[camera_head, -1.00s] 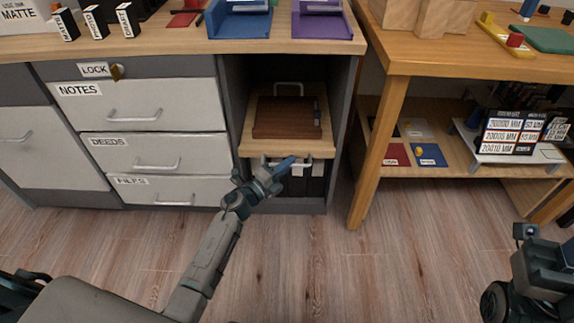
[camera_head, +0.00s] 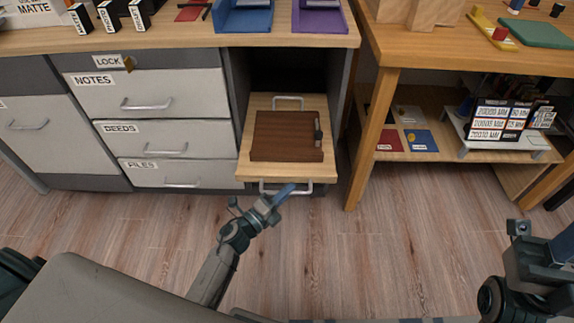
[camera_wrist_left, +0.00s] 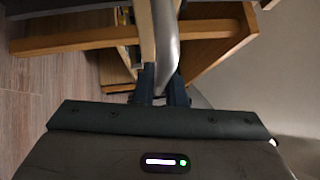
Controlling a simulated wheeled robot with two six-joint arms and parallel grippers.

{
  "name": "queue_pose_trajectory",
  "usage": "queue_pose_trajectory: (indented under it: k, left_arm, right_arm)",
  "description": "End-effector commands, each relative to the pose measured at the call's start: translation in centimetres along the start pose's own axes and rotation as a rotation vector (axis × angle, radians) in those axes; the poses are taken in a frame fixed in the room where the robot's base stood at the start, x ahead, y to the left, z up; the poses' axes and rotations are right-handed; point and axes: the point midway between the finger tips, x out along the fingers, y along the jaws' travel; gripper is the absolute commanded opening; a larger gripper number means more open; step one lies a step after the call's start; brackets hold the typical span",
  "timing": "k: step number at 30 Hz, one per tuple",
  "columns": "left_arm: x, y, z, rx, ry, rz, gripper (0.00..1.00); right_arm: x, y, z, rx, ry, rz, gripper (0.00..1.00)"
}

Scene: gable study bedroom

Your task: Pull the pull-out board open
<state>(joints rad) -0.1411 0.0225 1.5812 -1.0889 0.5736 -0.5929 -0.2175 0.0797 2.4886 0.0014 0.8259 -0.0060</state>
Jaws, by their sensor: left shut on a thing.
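The pull-out board (camera_head: 290,171) is a pale wooden shelf in the open bay of the grey desk, and it sticks out past the desk front. A metal bar handle (camera_head: 303,188) is at its front edge. My left gripper (camera_head: 279,195) is shut on this handle. In the left wrist view the silver handle (camera_wrist_left: 165,35) runs between the fingers of my left gripper (camera_wrist_left: 160,85). My right gripper (camera_head: 545,262) is at the right edge, away from the desk, and its fingertips are not clear.
A brown flat board (camera_head: 285,137) with a dark slim item (camera_head: 318,132) lies on the pull-out board. Closed drawers (camera_head: 150,95) are to the left. A wooden table (camera_head: 445,50) with a leg close by stands to the right. The floor (camera_head: 370,245) in front is clear.

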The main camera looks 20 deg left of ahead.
Motion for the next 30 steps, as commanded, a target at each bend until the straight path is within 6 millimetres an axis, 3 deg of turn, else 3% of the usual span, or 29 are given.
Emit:
queue_pose_trajectory:
  k: [6, 13, 21, 30]
  left_arm:
    - [-4.9, -1.5, -4.9, -0.004, 0.001, 0.003, 0.0]
    - [-8.2, -2.2, -8.2, -0.002, 0.001, 0.002, 0.0]
    - [-9.8, -2.6, -9.8, -0.001, 0.001, 0.0, 0.0]
    - [-9.9, -2.5, -9.9, 0.0, 0.002, 0.0, 0.0]
  right_arm:
    - [0.4, 0.0, 0.5, 0.002, -0.052, -0.008, 0.36]
    - [0.4, -0.1, 0.6, 0.006, -0.074, -0.021, 0.36]
    - [0.1, -0.1, 0.7, 0.007, -0.093, -0.023, 0.36]
    - [0.2, -0.1, 0.6, 0.006, -0.088, -0.021, 0.36]
